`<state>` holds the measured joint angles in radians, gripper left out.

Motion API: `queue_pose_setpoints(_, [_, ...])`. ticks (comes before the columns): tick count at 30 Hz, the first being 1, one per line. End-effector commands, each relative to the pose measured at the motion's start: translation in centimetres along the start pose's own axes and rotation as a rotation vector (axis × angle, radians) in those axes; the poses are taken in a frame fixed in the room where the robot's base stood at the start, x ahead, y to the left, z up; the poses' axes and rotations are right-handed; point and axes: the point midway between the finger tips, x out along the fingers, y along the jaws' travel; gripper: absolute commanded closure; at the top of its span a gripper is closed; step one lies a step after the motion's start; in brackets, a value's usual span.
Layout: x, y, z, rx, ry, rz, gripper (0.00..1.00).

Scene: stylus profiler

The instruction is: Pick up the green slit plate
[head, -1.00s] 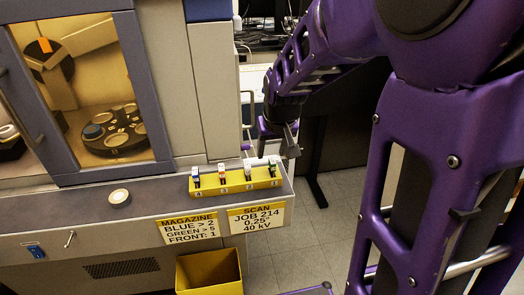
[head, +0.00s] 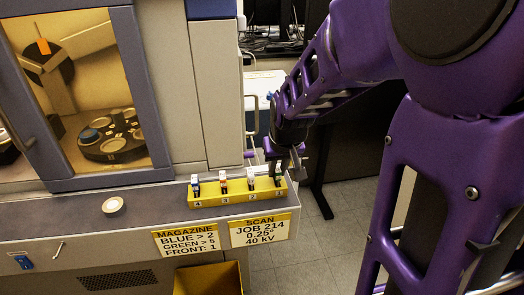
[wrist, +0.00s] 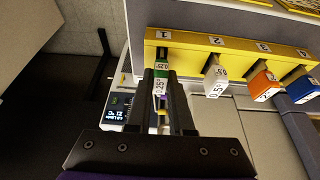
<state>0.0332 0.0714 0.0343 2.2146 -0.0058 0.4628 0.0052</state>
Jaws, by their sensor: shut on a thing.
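The green slit plate (wrist: 162,56) is at position 1 of the yellow rack, under the number 1 in the wrist view. Its white label reads 0.25°. In the head view the green plate (head: 277,172) is at the rack's right end, partly hidden by my gripper. My gripper (wrist: 162,80) has its two dark fingers shut on the plate, one on each side. In the head view my gripper (head: 284,158) is right at the rack's right end. The plate still appears seated in the rack.
The yellow rack (head: 235,195) also holds a white plate (head: 251,180), an orange plate (head: 223,182) and a blue plate (head: 195,184). A round disc (head: 113,206) lies on the ledge to the left. A yellow bin (head: 208,281) stands below. A small lit display (wrist: 116,111) is beside my gripper.

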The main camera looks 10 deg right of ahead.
Motion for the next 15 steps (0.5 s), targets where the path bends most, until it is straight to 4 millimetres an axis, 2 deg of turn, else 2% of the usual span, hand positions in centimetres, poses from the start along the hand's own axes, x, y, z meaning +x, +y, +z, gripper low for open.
queue_pose_setpoints(10, [-0.04,0.0,-0.04,0.0,0.0,0.0,1.0])
queue_pose_setpoints(15, [-0.88,0.0,-0.41,0.0,0.001,0.0,1.0])
